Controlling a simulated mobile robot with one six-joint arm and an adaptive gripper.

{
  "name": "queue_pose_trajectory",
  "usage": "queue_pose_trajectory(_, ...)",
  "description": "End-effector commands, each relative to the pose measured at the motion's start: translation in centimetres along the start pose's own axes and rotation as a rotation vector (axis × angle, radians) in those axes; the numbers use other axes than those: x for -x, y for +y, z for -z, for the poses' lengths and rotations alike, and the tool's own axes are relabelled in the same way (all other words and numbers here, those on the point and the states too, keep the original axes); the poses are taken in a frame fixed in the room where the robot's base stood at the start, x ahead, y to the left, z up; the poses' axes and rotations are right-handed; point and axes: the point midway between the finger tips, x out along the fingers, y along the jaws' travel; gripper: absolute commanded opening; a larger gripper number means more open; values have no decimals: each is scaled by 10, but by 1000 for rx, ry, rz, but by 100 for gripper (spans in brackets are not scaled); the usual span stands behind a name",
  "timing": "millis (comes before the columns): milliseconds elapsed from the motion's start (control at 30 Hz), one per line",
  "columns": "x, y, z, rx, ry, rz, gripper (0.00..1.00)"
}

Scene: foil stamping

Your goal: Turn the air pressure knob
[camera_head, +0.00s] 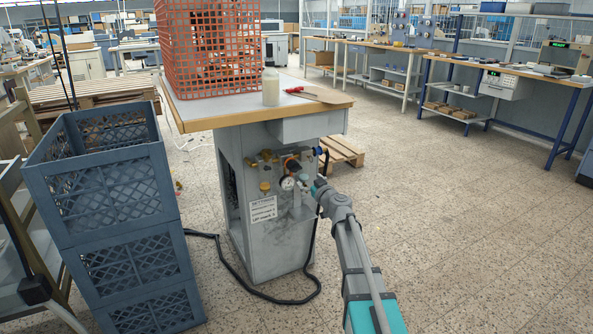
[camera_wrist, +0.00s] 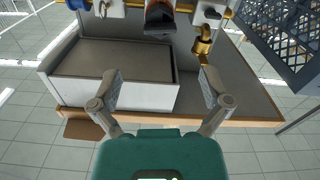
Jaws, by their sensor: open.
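The grey cabinet (camera_head: 272,235) under the workbench carries a cluster of air fittings on its front. A dark knob with an orange part (camera_head: 291,165) sits above a round white pressure gauge (camera_head: 288,183); it looks like the pressure knob. In the wrist view a dark, orange-edged knob (camera_wrist: 160,18) shows at the top edge, partly cut off. My gripper (camera_head: 311,186) is at the right side of the fittings. In the wrist view my gripper (camera_wrist: 159,74) has its fingers spread and empty, with the knob beyond the fingertips, apart from them. My arm hides part of the fittings.
A brass elbow fitting (camera_wrist: 203,42) lies close to the right finger in the wrist view. Blue-grey stacked crates (camera_head: 118,190) stand left of the cabinet. A black hose (camera_head: 235,275) runs along the floor. The floor at right is clear.

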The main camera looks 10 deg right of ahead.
Motion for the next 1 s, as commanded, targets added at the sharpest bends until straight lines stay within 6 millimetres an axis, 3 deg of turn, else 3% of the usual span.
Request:
queue_pose_trajectory(100,-23,1,0,0,0,1,97)
queue_pose_trajectory(500,-80,0,0,0,1,0,97)
queue_pose_trajectory(700,-94,0,0,0,1,0,97)
queue_pose_trajectory(1000,-97,0,0,0,1,0,97)
